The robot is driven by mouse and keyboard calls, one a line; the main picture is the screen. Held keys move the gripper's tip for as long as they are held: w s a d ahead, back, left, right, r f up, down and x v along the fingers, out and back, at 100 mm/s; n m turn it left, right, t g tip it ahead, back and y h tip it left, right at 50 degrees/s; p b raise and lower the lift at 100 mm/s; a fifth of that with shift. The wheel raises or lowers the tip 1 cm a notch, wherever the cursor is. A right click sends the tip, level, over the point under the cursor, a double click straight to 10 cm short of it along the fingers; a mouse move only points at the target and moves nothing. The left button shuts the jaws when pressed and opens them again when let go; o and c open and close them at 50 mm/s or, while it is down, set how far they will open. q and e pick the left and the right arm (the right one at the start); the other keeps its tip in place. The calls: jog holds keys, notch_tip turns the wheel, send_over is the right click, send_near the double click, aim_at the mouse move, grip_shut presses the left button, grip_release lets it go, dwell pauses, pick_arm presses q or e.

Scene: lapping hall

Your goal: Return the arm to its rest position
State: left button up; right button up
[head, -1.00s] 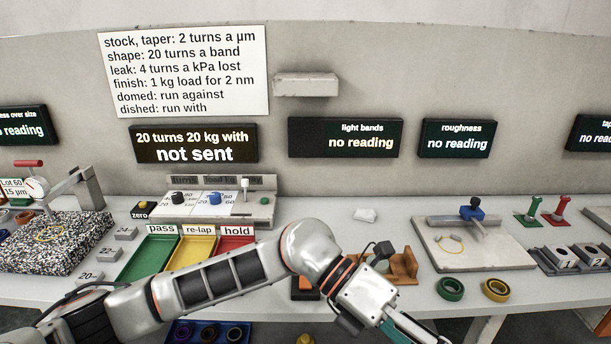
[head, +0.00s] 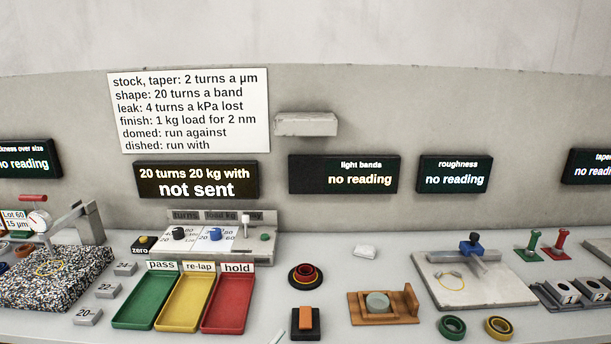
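My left arm is almost wholly out of the head view. Only a thin pale sliver (head: 278,337), which looks like a tip of my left gripper, shows at the bottom edge, just left of a black block with an orange top (head: 306,321). Whether its fingers are open or shut is hidden. My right gripper is not in view. No held object shows.
The bench carries green (head: 146,297), yellow (head: 189,300) and red (head: 229,301) trays, a wooden fixture (head: 399,310) holding a grey-green disc (head: 377,302), a stacked dark-red ring piece (head: 306,276), and green (head: 452,327) and yellow (head: 499,328) rings. Bare bench lies between them.

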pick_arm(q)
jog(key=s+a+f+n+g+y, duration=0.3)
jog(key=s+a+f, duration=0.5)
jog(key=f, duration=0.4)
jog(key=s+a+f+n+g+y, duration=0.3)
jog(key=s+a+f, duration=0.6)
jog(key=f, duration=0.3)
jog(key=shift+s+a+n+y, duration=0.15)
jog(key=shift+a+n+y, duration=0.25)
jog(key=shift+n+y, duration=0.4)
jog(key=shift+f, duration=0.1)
